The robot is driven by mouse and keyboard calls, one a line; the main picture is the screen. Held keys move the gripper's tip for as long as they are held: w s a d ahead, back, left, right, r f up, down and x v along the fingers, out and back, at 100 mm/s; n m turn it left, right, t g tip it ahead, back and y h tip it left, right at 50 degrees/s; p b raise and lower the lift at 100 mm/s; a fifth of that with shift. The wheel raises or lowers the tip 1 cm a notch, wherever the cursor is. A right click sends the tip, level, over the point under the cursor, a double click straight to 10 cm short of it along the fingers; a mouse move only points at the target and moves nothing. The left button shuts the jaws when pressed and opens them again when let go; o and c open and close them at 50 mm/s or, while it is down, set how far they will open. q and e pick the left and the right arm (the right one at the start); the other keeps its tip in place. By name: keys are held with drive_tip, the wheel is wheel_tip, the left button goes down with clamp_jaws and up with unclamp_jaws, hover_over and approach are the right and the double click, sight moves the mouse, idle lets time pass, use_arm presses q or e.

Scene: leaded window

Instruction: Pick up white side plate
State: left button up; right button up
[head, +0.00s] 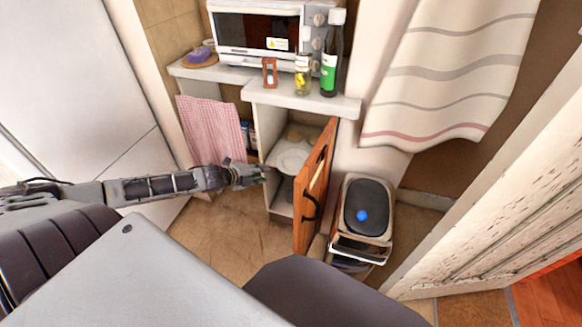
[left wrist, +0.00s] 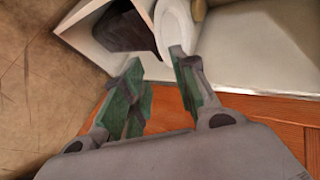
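A white side plate (head: 291,160) lies on the shelf inside the open cabinet in the head view. It also shows at the top of the left wrist view (left wrist: 174,24), partly cut off by the frame edge. My left gripper (head: 262,174) is at the cabinet's opening, just left of the plate. In the left wrist view its green-padded fingers (left wrist: 156,62) are spread apart with nothing between them. The right fingertip appears close to the plate's near edge; I cannot tell if they touch. My right gripper is not in view.
The wooden cabinet door (head: 315,190) stands open right of the plate. A dark item (left wrist: 128,28) sits below the shelf. A bin (head: 364,215) stands right of the door. Bottles and an hourglass (head: 269,73) stand on the counter (head: 345,107). A pink towel (head: 210,130) hangs left.

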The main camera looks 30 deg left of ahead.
use_arm(q)
drive_tip(key=shift+w, duration=0.15)
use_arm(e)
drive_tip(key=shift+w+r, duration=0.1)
use_arm(q)
drive_tip(key=b+x, duration=0.4)
drive_tip(key=x, duration=0.4)
drive_tip(key=shift+f, duration=0.2)
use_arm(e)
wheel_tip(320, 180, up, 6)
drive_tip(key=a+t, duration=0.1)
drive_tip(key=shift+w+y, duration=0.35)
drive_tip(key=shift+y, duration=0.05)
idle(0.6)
use_arm(q)
drive_tip(key=shift+w+d, duration=0.1)
drive_tip(key=shift+w, duration=0.05)
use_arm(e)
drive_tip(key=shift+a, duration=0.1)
